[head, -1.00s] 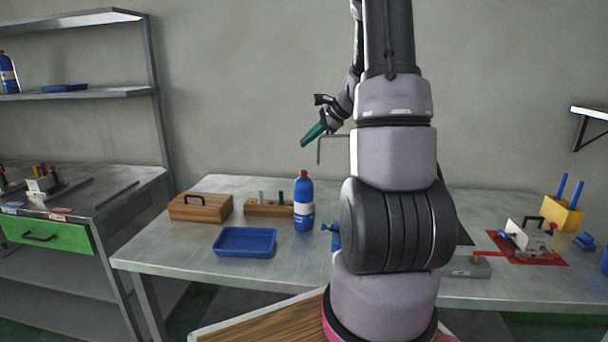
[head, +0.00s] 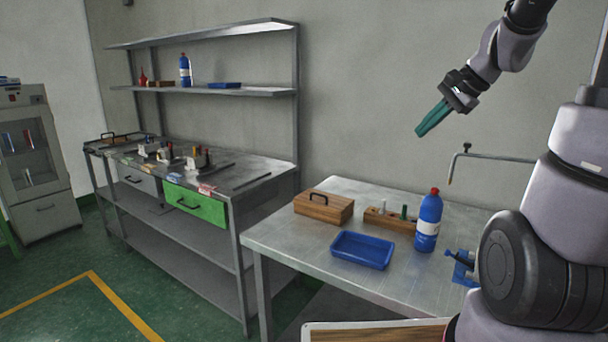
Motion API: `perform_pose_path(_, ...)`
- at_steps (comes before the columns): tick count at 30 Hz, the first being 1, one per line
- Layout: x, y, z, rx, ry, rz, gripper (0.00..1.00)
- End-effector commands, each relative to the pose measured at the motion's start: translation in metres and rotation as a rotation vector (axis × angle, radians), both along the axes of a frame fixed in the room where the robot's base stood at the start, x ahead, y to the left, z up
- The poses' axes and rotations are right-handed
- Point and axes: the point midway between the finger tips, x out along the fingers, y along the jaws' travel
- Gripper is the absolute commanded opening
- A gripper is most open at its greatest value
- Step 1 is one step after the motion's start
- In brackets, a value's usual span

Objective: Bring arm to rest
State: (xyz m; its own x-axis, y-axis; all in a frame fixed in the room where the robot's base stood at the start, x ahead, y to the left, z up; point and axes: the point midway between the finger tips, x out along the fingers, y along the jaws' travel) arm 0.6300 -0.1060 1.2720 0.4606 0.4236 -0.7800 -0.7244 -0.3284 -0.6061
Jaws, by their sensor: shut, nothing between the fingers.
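My gripper (head: 434,118) shows in the head view at the upper right, with teal fingers pointing down and to the left. Its fingers are shut with nothing between them. It is raised in the air in front of the wall, above the table and apart from everything on it. My arm comes in from the right side, and its upper part runs out of the top of the picture.
The metal table (head: 290,239) holds a blue tray (head: 335,246), a blue bottle (head: 428,222), a wooden box (head: 323,206) and a wooden block (head: 376,222). A thin bent metal rod (head: 500,156) rises behind them. A workbench with a green drawer (head: 195,204) stands left.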

Motion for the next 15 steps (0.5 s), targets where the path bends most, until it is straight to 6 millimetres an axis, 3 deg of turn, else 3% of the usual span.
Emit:
perform_pose_path(3, -0.045, 0.027, 0.025, -0.146, -0.077, 0.152, 0.00)
perform_pose_path(9, -0.112, 0.048, 0.046, -0.398, -0.202, 0.358, 0.00)
perform_pose_path(15, -0.152, 0.050, 0.054, -0.573, -0.292, 0.467, 0.00)
